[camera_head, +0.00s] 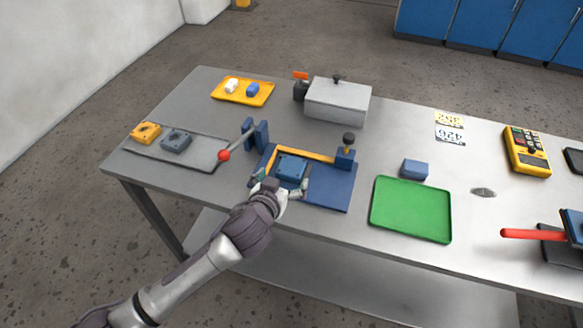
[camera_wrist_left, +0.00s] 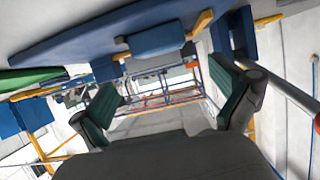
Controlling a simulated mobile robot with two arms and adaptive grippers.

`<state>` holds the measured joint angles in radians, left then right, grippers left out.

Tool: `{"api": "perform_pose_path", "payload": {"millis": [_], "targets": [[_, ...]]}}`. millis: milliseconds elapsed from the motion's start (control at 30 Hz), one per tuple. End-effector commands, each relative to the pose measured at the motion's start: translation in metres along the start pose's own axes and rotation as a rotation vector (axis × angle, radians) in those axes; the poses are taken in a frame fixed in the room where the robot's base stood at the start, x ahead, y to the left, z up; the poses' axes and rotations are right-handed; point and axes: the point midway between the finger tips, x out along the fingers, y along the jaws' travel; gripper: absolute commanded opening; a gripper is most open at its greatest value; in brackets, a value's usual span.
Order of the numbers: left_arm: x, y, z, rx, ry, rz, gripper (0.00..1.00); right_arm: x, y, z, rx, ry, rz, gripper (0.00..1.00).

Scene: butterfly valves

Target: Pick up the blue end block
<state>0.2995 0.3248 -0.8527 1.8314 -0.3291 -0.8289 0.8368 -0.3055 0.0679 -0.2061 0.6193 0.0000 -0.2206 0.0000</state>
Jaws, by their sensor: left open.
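Several blue pieces are in the head view, and I cannot tell which one the task calls the end block. A plain blue block (camera_head: 415,169) rests on the table just behind the green tray. A blue part (camera_head: 291,168) sits on the blue fixture (camera_head: 335,190) inside its yellow rail. A small blue piece (camera_head: 253,90) lies beside a white one in the yellow tray (camera_head: 231,98). My left gripper (camera_head: 282,184) is open at the fixture's front edge, its fingers apart near the blue part. Its green-padded fingers also show, empty between, in the left wrist view (camera_wrist_left: 167,98).
A lever with a red knob (camera_head: 224,155) stands left of the fixture. A grey box (camera_head: 338,101) stands behind it. The green tray (camera_head: 411,210) is empty. A grey tray (camera_head: 207,163) holds a yellow and a grey part. A red handle (camera_head: 533,234) is at the right.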

Motion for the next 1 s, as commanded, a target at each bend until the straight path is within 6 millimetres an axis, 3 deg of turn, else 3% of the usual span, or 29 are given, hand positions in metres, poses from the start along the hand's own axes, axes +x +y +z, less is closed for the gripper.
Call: {"api": "perform_pose_path", "payload": {"millis": [233, 600, 933, 1000], "targets": [[0.019, 0.000, 0.000, 0.001, -0.001, 0.000, 1.00, -0.002, 0.013, -0.002, 0.000, 0.002, 0.016, 0.57], [0.062, -0.002, 0.003, 0.002, -0.001, -0.001, 1.00, -0.011, 0.014, -0.003, 0.002, 0.003, 0.018, 0.57], [0.069, -0.002, 0.004, 0.001, -0.001, 0.000, 1.00, -0.011, 0.014, -0.004, 0.002, 0.004, 0.017, 0.57], [0.069, -0.002, 0.004, 0.001, -0.001, 0.000, 0.90, -0.011, 0.014, -0.004, 0.001, 0.004, 0.017, 0.57]]}}
